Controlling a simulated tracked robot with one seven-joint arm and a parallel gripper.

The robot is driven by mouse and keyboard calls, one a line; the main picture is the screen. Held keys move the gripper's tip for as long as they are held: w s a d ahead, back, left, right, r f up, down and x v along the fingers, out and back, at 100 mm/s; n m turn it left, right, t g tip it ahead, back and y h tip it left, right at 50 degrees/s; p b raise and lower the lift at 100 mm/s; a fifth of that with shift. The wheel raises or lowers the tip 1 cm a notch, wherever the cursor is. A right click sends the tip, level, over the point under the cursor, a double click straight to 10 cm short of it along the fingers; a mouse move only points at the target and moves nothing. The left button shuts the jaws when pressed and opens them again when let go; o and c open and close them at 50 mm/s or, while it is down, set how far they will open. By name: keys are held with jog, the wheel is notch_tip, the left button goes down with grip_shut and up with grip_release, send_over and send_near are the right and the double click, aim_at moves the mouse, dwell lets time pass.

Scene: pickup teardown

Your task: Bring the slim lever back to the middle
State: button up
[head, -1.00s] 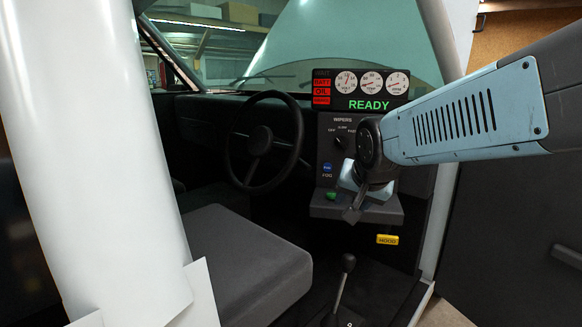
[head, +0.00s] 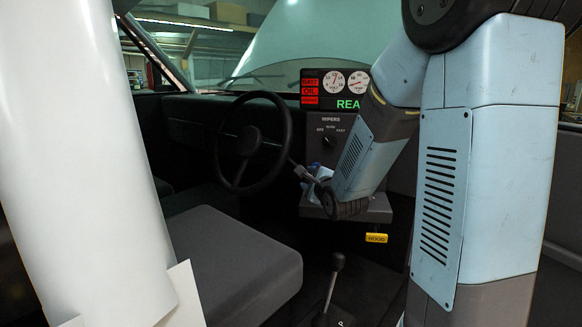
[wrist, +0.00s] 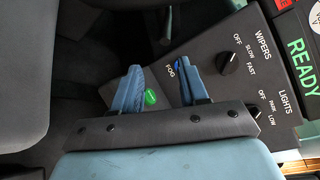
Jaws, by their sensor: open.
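A slim lever (head: 333,285) with a dark knob stands on the cab floor in the head view, leaning a little, below the dash shelf. In the head view my gripper (head: 306,172) is up beside the steering wheel, well above the floor lever.
The steering wheel (head: 250,103) and seat (head: 235,262) are at left. The wiper knob (wrist: 228,63) and yellow hood handle (head: 376,238) are near. A white pillar (head: 85,160) fills the left.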

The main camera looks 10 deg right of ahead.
aim_at(294, 165)
jog(key=w+m, duration=0.1)
jog(key=w, duration=0.4)
jog(key=w+m+t, duration=0.1)
jog(key=w, duration=0.4)
jog(key=w+a+m, duration=0.1)
jog(key=w, duration=0.4)
jog(key=shift+w+f, duration=0.15)
jog(key=shift+f, duration=0.15)
jog(key=shift+c, duration=0.4)
grip_shut()
